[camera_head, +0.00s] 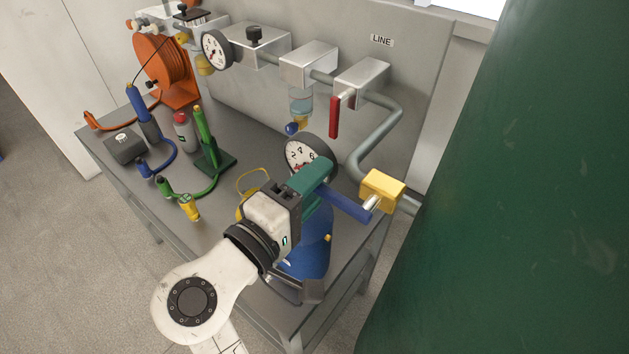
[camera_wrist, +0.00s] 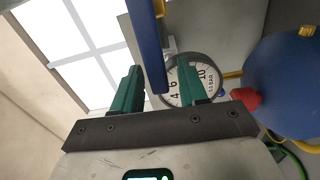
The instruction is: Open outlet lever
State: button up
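A blue lever (camera_head: 347,204) sticks out to the left from a yellow valve block (camera_head: 383,190) at the right end of the pipe. No label naming the outlet is readable. My gripper (camera_head: 312,178), with green fingers, is at the lever's free end. In the wrist view the blue lever (camera_wrist: 149,45) comes down from the top, its end between my two fingers (camera_wrist: 158,88). A gap shows on each side of it, so my gripper is open around the lever. Whether it touches a finger cannot be told. A red lever (camera_head: 334,117) hangs down from a grey block further back.
A pressure gauge (camera_head: 305,153) stands just behind my gripper, above a blue tank (camera_head: 308,250). A bent grey pipe (camera_head: 372,135) runs to the yellow block. A green surface (camera_head: 510,190) fills the right side. Several cables and tools stand on the grey bench (camera_head: 160,205) at left.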

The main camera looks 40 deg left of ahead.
jog(key=s+b, duration=0.2)
jog(key=s, duration=0.8)
jog(key=shift+s+d, duration=0.35)
dwell(0.6)
